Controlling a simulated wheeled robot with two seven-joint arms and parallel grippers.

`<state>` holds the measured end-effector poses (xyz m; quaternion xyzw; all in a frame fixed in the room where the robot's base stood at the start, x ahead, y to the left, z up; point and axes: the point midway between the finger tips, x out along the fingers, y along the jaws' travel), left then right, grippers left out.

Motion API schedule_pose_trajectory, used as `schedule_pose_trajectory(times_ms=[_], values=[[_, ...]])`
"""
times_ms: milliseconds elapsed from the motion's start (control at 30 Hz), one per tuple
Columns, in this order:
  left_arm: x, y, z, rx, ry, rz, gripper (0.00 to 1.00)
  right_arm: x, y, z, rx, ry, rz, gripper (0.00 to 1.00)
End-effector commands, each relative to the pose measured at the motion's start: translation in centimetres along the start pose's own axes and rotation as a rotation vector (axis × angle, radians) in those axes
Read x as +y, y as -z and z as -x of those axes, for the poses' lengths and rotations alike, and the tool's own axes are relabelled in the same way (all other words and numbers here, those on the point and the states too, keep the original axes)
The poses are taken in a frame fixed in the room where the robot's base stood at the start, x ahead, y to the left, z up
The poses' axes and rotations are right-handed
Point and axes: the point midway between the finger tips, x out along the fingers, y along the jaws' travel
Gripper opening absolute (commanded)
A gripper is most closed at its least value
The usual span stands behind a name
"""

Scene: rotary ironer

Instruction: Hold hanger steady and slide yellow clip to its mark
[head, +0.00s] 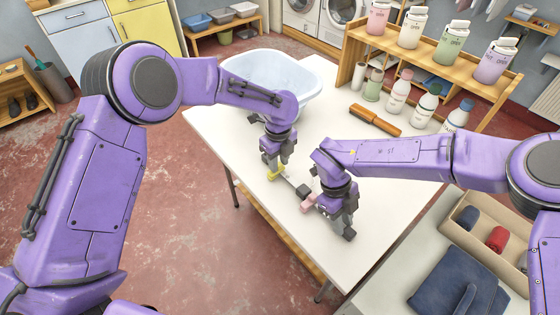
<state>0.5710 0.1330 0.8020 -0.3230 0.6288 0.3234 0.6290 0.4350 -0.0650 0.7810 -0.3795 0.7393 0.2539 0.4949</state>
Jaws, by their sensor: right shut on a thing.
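The hanger (289,182) shows as a short length of thin grey bar above the white table, between my two grippers. The yellow clip (277,172) is at its left end, right at the fingertips of my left gripper (272,165). Whether those fingers are closed on the clip is too small to tell. A pink piece (308,204) sits further right along the bar, beside my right gripper (336,222). My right gripper is shut on the hanger, and its own body hides the grasp and the hanger's right part. I cannot make out a mark on the bar.
The white table (350,270) is clear at the front. A pale blue basin (265,72) stands at the back left. An orange-brown brush (374,121) and several bottles (397,95) stand or lie at the back right, before a wooden shelf (430,62). A tray (515,215) holds rolled cloths.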

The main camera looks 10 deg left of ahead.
Motion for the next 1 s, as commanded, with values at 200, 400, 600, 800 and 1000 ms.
schedule_pose_trajectory(times_ms=[200,400,600,800,1000], values=[[0.0,0.0,0.0,0.0,0.0,0.0,0.49,0.0,0.0,0.0,0.0,0.0,0.0,0.0],[-0.1,0.0,0.9,-0.001,0.002,0.001,0.49,0.0,0.0,0.0,0.0,0.0,0.0,0.0],[-0.1,-0.1,5.7,-0.002,0.005,0.0,0.49,0.0,0.0,0.0,-0.001,0.0,0.0,0.0],[0.0,-0.1,10.1,-0.001,0.002,0.0,0.49,0.0,0.0,0.0,-0.001,0.0,0.0,0.0],[0.0,0.0,12.0,0.001,0.0,0.001,0.49,0.0,0.0,0.0,-0.001,0.0,0.0,0.0]])
